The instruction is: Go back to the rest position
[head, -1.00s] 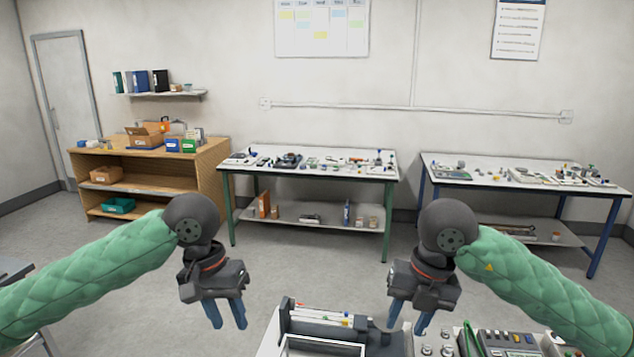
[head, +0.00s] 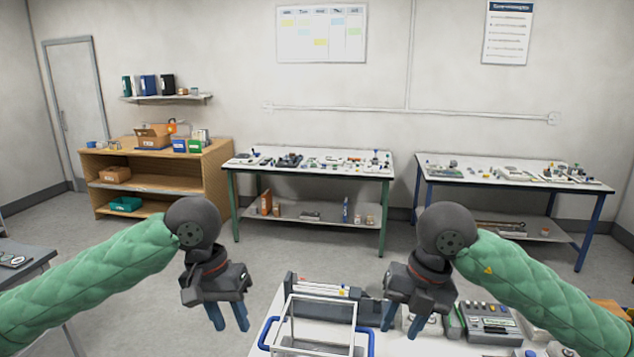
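My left gripper (head: 228,316) hangs at the left of centre with its blue fingers pointing down. The fingers are apart with nothing between them, above the floor left of the near table. My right gripper (head: 402,317) hangs at the right of centre, over the near table (head: 390,346). Its blue fingers are also apart, with nothing seen between them. Both arms are in green quilted sleeves and are held at about the same height.
On the near table are a white frame with blue handles (head: 318,314), a dark rack (head: 344,302) and a grey keypad device (head: 489,322). A green-legged table (head: 310,172), a blue-legged table (head: 515,185) and wooden shelves (head: 165,188) stand along the back. Open floor lies between.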

